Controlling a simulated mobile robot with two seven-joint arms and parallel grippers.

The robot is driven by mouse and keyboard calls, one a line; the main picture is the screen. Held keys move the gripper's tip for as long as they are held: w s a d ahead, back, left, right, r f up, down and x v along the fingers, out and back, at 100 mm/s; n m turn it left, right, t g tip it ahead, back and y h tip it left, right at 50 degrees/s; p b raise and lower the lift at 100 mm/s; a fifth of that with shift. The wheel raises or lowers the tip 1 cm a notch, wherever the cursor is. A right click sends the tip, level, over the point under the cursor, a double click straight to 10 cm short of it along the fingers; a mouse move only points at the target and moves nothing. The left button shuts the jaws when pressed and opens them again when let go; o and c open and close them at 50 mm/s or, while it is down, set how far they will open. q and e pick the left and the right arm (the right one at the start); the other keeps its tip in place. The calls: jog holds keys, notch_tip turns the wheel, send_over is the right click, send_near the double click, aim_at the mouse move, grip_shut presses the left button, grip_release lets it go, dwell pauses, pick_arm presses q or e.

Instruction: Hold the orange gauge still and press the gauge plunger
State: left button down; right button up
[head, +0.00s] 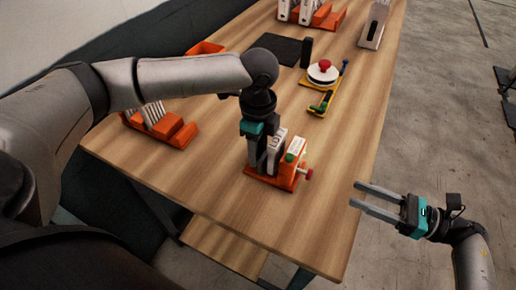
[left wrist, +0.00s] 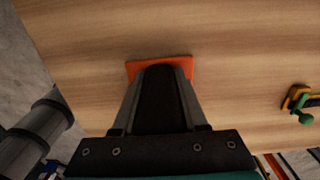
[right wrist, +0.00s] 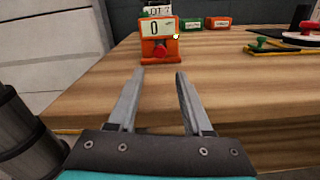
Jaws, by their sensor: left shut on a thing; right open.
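The orange gauge (head: 285,180) stands near the table's right front edge, with a white lot card and a red plunger (head: 309,174) on its right side. In the right wrist view the gauge (right wrist: 172,47) faces me, its display reading 0 above the red plunger (right wrist: 160,53). My left gripper (head: 263,163) points down and is shut on the gauge at its back; the left wrist view shows an orange edge (left wrist: 160,65) of it beyond the fingers. My right gripper (head: 355,195) is open and empty, off the table's right edge, apart from the plunger.
An orange rack (head: 180,135) of white filters stands at the left. A yellow stand with a red-knobbed white disc (head: 323,73), a dark mat (head: 272,50) and another orange rack (head: 322,17) lie further back. The table between plunger and right gripper is clear.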

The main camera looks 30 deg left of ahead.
grip_shut()
dwell(1.6)
